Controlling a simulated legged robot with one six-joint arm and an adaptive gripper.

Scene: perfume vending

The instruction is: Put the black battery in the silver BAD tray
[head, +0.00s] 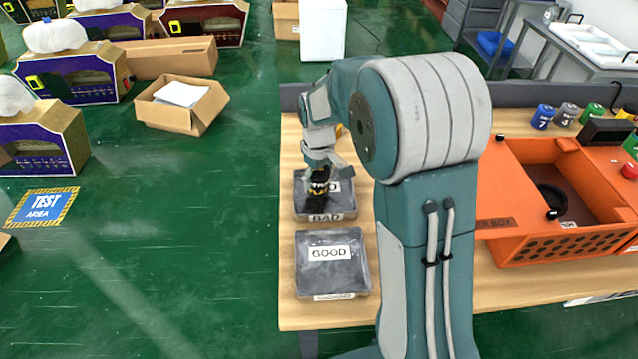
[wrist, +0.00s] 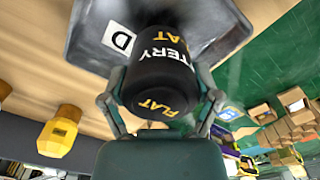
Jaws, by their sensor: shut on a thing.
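My gripper (head: 322,163) is shut on the black battery (head: 318,187), a cylinder with yellow and white lettering. In the wrist view the battery (wrist: 160,70) sits between both fingers of my gripper (wrist: 162,105). The silver BAD tray (head: 347,203) lies on the wooden table, and the battery is over its inside. Whether the battery touches the tray floor I cannot tell. The tray also shows behind the battery in the wrist view (wrist: 88,35). My arm hides part of the tray's surroundings in the head view.
The silver GOOD tray (head: 332,278) is empty just in front of the BAD tray. An orange box (head: 570,247) stands on the right of the table (head: 325,317). Several coloured cylinders, including a blue one (head: 543,116), stand at the back right. A yellow object (wrist: 58,132) shows in the wrist view.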

